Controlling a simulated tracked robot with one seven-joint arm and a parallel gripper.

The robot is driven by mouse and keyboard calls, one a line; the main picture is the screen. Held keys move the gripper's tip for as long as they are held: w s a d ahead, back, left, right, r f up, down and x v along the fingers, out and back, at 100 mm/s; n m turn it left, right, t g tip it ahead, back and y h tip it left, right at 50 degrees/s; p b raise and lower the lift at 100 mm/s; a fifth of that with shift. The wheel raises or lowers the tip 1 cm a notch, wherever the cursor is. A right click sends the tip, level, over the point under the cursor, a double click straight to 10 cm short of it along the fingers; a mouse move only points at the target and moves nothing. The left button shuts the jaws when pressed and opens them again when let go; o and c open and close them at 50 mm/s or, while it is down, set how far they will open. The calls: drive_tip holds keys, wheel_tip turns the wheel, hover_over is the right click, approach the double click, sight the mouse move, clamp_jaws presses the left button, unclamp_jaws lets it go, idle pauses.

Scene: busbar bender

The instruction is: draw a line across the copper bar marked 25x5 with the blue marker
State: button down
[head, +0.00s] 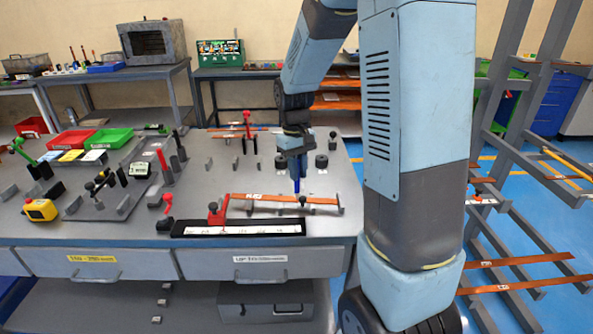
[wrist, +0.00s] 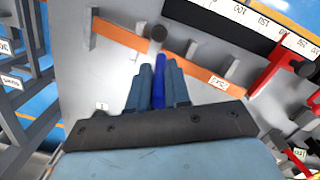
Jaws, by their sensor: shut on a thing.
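My gripper (head: 294,163) is shut on the blue marker (head: 297,185), which points down over the bench. In the wrist view the marker (wrist: 159,82) sits between the fingers of my gripper (wrist: 157,76). The copper bar (head: 290,199) lies on small grey supports near the bench's front; it also shows in the wrist view (wrist: 126,43), with a white label (wrist: 218,81) that appears to read 25x5. The marker's lower end is close to the bar's far edge in the head view. Whether it touches is unclear. I see no blue line on the bar.
A black strip with a white scale (head: 240,228) lies in front of the bar. A red clamp (head: 216,213) stands at the bar's left end. Black round knobs (head: 321,161) stand behind the bar. Green and red trays (head: 107,138) and a yellow box (head: 40,210) are farther left.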

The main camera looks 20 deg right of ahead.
drive_tip(key=shift+w+d, duration=0.2)
drive_tip(key=shift+w, duration=0.4)
drive_tip(key=shift+w+d, duration=0.15)
drive_tip(key=shift+w, duration=0.4)
idle(2.0)
wheel_tip(320, 180, up, 7)
idle(1.5)
idle(0.5)
